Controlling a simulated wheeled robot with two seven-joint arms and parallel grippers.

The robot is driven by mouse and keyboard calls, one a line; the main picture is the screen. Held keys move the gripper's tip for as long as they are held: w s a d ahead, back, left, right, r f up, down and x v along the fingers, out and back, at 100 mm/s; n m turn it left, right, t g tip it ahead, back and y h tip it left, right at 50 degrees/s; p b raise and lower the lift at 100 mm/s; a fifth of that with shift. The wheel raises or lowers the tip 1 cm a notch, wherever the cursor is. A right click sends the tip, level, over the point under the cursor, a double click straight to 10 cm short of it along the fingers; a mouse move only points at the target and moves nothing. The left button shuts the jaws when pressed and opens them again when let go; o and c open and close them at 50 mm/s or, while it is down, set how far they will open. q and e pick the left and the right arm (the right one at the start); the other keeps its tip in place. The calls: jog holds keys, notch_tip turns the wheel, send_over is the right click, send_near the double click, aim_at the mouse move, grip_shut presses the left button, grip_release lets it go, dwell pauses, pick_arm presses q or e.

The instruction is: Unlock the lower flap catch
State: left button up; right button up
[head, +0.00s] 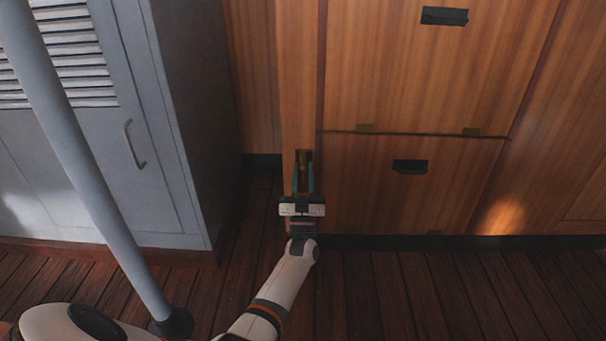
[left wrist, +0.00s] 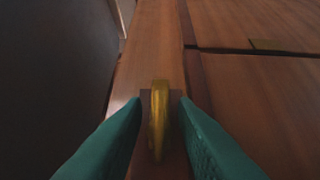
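The lower flap catch is a small brass-yellow upright piece (left wrist: 159,118) on a dark plate, set on the narrow wooden post left of the flaps. In the head view the catch (head: 303,158) shows small between my fingertips. My left gripper (head: 303,176) is at the post, its teal fingers apart. In the left wrist view the left gripper (left wrist: 160,112) has one finger on each side of the catch, with narrow gaps; I see no clear grip. The lower flap (head: 400,190) is closed, with a black recessed handle (head: 410,166). My right gripper is not in view.
An upper flap (head: 430,75) with a black handle (head: 444,16) is above, closed. A grey locker (head: 100,150) stands at left, with a grey pole (head: 85,150) in front of it. The plank floor (head: 420,290) before the lower flap is clear.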

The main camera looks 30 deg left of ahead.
pick_arm(q)
jog(key=shift+s+d+f+p, duration=0.2)
jog(key=shift+s+f+p, duration=0.05)
jog(key=shift+s+p, duration=0.1)
jog(key=p+v, duration=0.2)
jog(key=v, duration=0.9)
jog(key=shift+p, duration=0.3)
